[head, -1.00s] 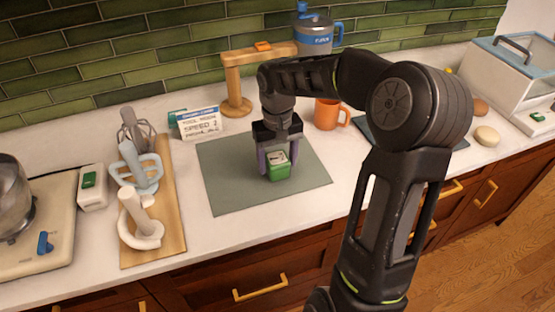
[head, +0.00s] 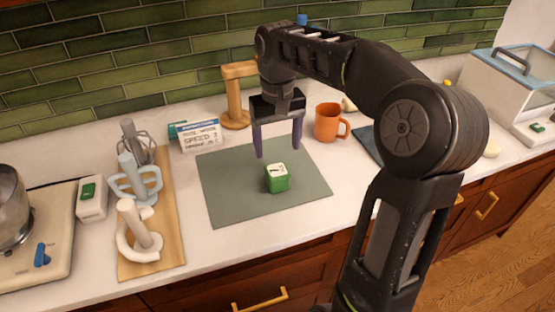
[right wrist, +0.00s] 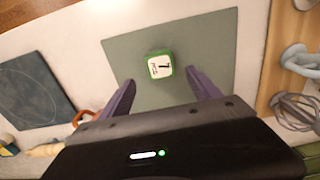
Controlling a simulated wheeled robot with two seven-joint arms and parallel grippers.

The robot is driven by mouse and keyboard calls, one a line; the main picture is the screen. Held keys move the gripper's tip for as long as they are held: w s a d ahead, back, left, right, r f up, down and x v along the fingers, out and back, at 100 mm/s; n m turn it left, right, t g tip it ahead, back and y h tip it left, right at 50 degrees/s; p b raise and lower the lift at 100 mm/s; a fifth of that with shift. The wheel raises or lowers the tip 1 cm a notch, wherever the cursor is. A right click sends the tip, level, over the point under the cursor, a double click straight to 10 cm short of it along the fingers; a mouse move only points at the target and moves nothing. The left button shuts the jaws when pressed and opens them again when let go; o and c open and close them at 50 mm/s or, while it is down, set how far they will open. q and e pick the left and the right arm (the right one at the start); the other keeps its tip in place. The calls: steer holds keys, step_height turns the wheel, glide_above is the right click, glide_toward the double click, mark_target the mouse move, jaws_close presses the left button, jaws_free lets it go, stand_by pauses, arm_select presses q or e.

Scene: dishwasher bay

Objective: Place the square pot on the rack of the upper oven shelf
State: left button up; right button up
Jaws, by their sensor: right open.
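I see no square pot and no oven rack in these views. My right gripper (head: 278,155) is open and empty, above and slightly behind a small green cube with a white printed top face (head: 277,178). The cube rests on a grey-green mat (head: 230,195) on the counter. In the right wrist view the cube (right wrist: 160,66) lies beyond and between the two spread purple fingers (right wrist: 160,78), apart from them. My left gripper is not in view.
Mixer attachments stand on a wooden board (head: 165,250) left of the mat. A glass-lidded box (head: 515,85) is far right.

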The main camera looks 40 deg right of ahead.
step_height(320, 180, up, 2)
steer(key=shift+r, duration=0.25)
steer(key=shift+o, duration=0.5)
